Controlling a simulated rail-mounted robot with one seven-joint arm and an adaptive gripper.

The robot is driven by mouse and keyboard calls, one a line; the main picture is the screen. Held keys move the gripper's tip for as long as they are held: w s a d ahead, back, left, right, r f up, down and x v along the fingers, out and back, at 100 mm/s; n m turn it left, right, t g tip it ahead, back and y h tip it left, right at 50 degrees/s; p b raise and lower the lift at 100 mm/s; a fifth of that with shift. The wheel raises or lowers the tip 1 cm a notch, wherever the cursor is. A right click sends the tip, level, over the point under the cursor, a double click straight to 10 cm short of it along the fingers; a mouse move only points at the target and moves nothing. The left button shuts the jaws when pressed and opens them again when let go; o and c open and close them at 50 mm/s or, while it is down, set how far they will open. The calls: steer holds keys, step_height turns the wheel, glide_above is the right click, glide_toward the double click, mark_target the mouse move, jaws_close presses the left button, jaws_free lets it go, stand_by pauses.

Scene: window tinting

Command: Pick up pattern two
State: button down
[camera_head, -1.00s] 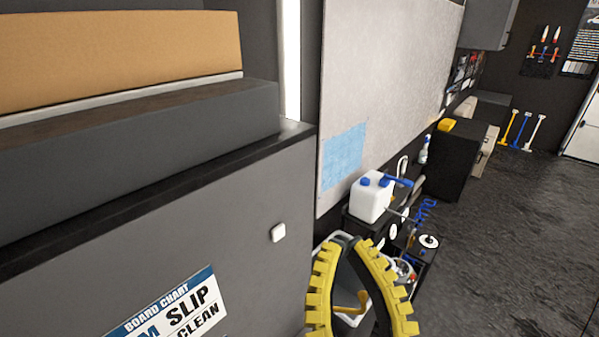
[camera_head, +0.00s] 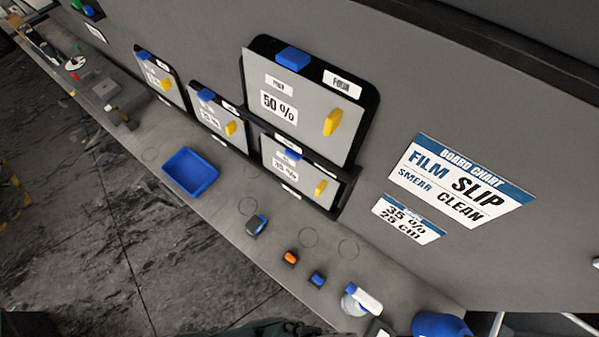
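Several grey pattern sheets hang on dark backing boards on the wall, each with a blue clip at its top and a yellow tab. The largest sheet (camera_head: 290,128) reads "50 %". A smaller sheet (camera_head: 285,180) hangs just below it, its percentage hard to read. Two more hang to the left, a middle sheet (camera_head: 210,122) and a far-left sheet (camera_head: 155,85). Their small name labels are too blurred to tell which is pattern two. My gripper is not in view.
Below the sheets runs a narrow grey counter (camera_head: 225,215). It holds a blue tray (camera_head: 190,172), a dark blue-topped block (camera_head: 256,225), an orange-topped piece (camera_head: 290,258), a small blue piece (camera_head: 317,279) and a white spray bottle (camera_head: 360,299). A board chart (camera_head: 462,180) is on the wall.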

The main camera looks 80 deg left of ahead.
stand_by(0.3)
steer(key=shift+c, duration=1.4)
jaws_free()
